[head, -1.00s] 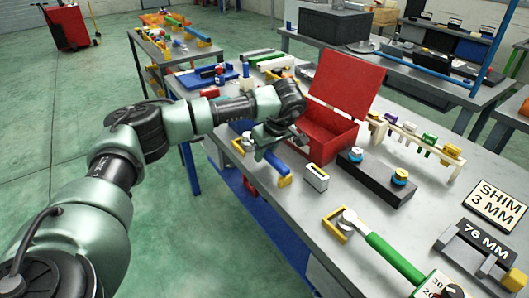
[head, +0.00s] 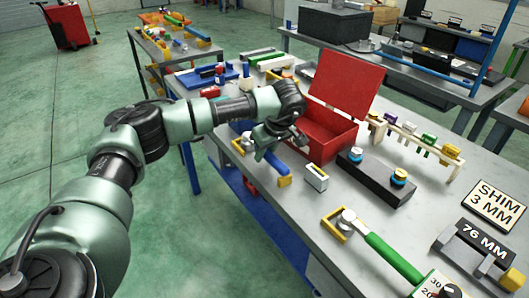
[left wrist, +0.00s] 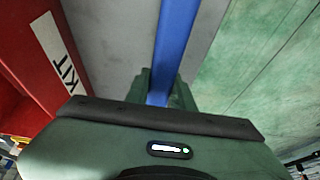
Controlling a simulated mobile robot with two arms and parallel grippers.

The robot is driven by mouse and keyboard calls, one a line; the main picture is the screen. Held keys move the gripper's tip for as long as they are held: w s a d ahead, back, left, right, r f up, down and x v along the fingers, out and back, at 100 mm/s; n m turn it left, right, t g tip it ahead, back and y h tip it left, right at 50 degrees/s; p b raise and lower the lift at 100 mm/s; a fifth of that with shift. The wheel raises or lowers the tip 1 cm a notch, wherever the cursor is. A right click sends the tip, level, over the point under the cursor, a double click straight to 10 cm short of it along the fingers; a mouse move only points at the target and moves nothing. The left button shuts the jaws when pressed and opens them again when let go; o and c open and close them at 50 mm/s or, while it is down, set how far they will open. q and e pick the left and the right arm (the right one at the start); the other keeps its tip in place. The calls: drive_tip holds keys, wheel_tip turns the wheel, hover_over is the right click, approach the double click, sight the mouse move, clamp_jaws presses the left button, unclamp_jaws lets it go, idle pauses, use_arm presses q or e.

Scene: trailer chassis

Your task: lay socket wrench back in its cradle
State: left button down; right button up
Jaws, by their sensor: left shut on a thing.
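My left gripper (head: 262,153) is low over the front edge of the workbench, beside the red box. It is shut on a blue bar, which I take to be the socket wrench's handle (head: 276,164). In the left wrist view the blue handle (left wrist: 176,40) runs from the top edge down between the fingers. A yellow block (head: 284,181) is at the handle's near end and a yellow frame (head: 239,147) is on the other side of the gripper; they look like cradle ends. I cannot tell whether the handle touches them. The wrench's head is hidden.
The open red box (head: 328,138) stands close to the right of the gripper. A small white-topped block (head: 316,178), a black bar with blue-ringed knobs (head: 375,178) and a green-handled wrench (head: 390,256) lie farther right. The bench's front edge is close.

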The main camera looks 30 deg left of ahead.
use_arm(q)
drive_tip(key=c, duration=0.6)
unclamp_jaws()
drive_tip(key=shift+c, duration=0.2)
drive_tip(key=shift+r, duration=0.1)
drive_tip(key=shift+r+p, duration=3)
drive_tip(key=shift+r, duration=1)
drive_tip(key=shift+f, duration=0.1)
